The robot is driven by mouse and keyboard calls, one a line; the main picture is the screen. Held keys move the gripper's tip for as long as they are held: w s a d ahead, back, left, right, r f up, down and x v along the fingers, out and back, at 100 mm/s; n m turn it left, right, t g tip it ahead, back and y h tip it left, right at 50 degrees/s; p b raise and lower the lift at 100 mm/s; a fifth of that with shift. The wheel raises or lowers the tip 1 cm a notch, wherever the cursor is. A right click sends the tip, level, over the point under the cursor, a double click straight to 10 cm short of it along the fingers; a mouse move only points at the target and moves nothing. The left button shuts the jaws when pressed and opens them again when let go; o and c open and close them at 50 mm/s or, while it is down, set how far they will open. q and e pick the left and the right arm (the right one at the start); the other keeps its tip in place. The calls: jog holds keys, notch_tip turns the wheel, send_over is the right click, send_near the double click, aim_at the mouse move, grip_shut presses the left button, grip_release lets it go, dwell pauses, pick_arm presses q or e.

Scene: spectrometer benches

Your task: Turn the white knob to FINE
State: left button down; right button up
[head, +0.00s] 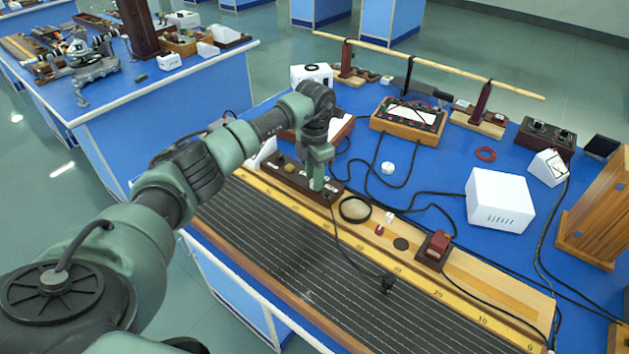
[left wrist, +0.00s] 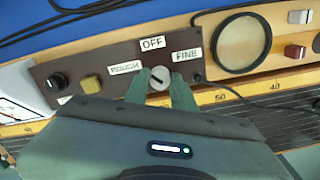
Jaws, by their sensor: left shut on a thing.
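The white knob (left wrist: 159,76) sits on a dark brown control panel (left wrist: 105,50), with ROUGH (left wrist: 125,67) to its left, OFF (left wrist: 152,43) above it and FINE (left wrist: 187,55) to its upper right. A thin line crosses the knob's face; I cannot tell which label it marks. My left gripper (left wrist: 160,86) is shut on the knob, with one green finger on each side. In the head view, my left gripper (head: 318,184) points down at the right part of the panel (head: 281,178) and hides the knob. My right gripper is not in view.
A black knob (left wrist: 58,80) and a yellowish button (left wrist: 91,84) are on the panel's left part. A black ring (head: 355,209) lies right of the panel. Black cables cross the blue bench. A white box (head: 500,198) stands farther right.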

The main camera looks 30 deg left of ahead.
pick_arm(q)
jog(key=m+b, duration=0.2)
jog(key=m, duration=0.3)
jog(key=shift+m+b, duration=0.3)
jog(key=shift+b, duration=0.05)
jog(key=m+b, duration=0.2)
jog(key=m, duration=0.8)
jog(key=shift+m+b, duration=0.4)
jog(key=shift+r+m, duration=0.1)
jog(key=shift+m, duration=2)
jog(key=c, duration=1.2)
grip_release()
jog(key=shift+o, duration=0.2)
jog(key=shift+b, duration=0.3)
